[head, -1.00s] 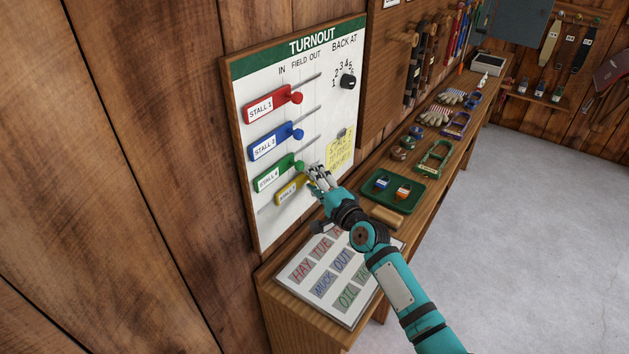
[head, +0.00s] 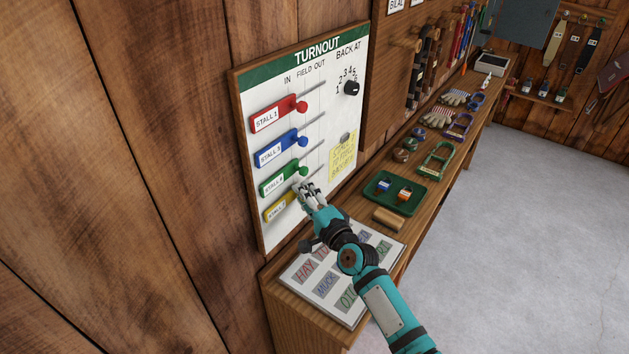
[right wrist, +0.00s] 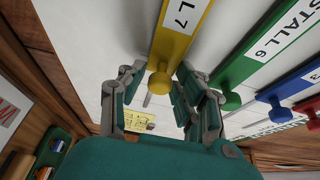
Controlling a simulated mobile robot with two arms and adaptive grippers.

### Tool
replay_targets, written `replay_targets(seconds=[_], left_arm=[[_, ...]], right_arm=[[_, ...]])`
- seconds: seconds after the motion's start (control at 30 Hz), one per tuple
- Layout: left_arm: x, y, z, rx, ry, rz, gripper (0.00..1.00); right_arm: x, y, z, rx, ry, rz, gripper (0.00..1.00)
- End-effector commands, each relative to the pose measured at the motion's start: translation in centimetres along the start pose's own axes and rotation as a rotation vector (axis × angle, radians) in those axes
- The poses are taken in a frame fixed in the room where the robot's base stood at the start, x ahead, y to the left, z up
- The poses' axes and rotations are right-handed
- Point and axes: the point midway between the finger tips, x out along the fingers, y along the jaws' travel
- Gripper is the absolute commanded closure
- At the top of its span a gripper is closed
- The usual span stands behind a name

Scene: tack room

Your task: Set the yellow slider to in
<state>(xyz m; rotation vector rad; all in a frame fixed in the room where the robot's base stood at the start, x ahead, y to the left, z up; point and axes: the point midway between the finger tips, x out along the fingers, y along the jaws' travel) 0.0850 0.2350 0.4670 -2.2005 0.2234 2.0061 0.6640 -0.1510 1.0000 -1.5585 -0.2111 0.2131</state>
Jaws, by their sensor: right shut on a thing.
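The yellow slider (head: 279,208) is the lowest on the turnout board (head: 330,115). Its plate is at the left, roughly in line with the plates above, under the IN side. My right gripper (head: 304,190) is at its right end and hides its knob in the head view. In the right wrist view, the yellow slider (right wrist: 184,30) has a label ending in 7. Its round knob (right wrist: 159,82) sits between the fingers of my right gripper (right wrist: 155,97), which is shut on it. My left gripper is not in view.
Above it are the green slider (head: 283,179), the blue slider (head: 276,151) and the red slider (head: 273,115), all at the left. A black dial (head: 352,88) and a yellow note (head: 342,160) are on the board. Below are a word sheet (head: 315,296) and a green tray (head: 420,192).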

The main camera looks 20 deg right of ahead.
Motion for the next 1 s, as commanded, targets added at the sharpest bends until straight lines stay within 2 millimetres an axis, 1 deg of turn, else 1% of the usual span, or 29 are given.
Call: replay_targets(seconds=[0.03,0.1,0.33,0.37,0.43,0.67,0.77,0.87,0.97,1.0], left_arm=[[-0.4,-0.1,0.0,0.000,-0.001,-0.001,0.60],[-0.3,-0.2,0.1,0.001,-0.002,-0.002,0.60],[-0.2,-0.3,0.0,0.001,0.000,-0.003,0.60],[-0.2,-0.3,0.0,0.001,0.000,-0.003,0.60],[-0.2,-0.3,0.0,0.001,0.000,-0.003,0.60],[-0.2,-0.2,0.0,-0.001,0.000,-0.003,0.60],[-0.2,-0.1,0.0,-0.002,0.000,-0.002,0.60],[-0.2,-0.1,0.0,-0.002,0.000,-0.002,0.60],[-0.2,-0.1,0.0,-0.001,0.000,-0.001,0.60],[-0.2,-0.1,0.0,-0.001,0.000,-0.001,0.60]], right_arm=[[-0.2,-0.1,0.4,-0.002,-0.001,0.002,1.00],[-0.3,0.0,0.6,-0.004,-0.001,0.001,1.00],[-0.2,0.2,0.7,-0.004,-0.003,0.003,1.00],[-0.2,0.2,0.7,-0.003,-0.004,0.003,0.64],[-0.2,0.2,0.7,-0.003,-0.004,0.003,0.55],[-0.2,0.1,0.5,-0.003,-0.001,0.000,0.55],[-0.6,0.1,0.5,-0.003,0.000,0.000,0.55],[-1.7,0.1,0.5,-0.002,0.000,0.000,0.55],[-3.6,0.1,0.6,-0.003,0.000,0.001,0.55],[-4.5,0.2,0.6,-0.002,-0.001,0.002,0.55]])
